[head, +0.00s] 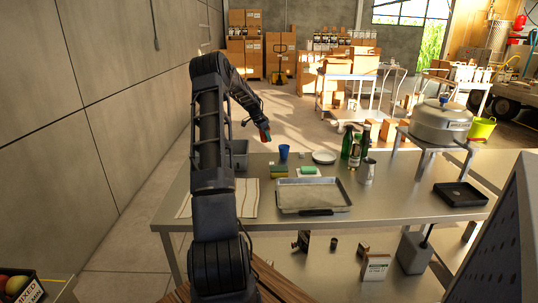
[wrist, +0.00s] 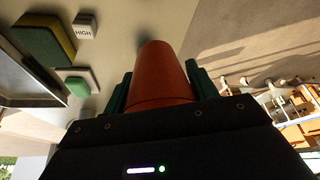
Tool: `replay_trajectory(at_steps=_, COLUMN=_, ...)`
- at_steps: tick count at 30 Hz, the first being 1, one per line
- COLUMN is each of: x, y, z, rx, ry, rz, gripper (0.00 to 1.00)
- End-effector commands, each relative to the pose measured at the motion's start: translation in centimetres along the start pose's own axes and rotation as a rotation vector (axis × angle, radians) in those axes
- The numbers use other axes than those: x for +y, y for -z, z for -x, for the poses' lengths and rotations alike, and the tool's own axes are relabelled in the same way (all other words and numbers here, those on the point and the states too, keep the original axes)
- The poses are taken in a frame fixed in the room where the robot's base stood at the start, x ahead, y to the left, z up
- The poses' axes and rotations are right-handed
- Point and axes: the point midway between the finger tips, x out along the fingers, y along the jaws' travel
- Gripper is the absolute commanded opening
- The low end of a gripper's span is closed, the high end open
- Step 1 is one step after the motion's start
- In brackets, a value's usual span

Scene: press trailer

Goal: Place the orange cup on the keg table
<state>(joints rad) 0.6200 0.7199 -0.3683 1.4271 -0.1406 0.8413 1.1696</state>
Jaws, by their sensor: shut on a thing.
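The orange cup (wrist: 160,78) is between the two dark green fingers of my gripper (wrist: 160,85) in the wrist view, and the fingers are shut on it. In the head view my gripper (head: 265,134) is raised above the far edge of the steel table, left of centre, with only a little orange-red of the cup showing. A silver rounded vessel (head: 441,121) stands on a small metal-legged table (head: 424,140) at the right. No label shows which table is the keg table.
The steel table (head: 370,205) holds a baking tray (head: 312,196), a blue cup (head: 284,152), a white plate (head: 324,157), sponges (head: 309,170), green bottles (head: 355,148), a metal shaker (head: 367,171) and a black tray (head: 460,194). A wall (head: 100,110) is at left.

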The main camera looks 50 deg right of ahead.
Motion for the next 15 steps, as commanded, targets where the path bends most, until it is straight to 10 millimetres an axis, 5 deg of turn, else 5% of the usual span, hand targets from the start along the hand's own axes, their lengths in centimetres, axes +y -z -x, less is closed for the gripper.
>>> replay_trajectory(at_steps=6, x=0.1, y=-1.7, z=-4.1, rx=-0.001, ry=-0.003, rz=0.001, gripper=0.36)
replay_trajectory(at_steps=15, x=0.1, y=-2.5, z=-6.0, rx=0.000, ry=-0.001, rz=0.001, gripper=0.36)
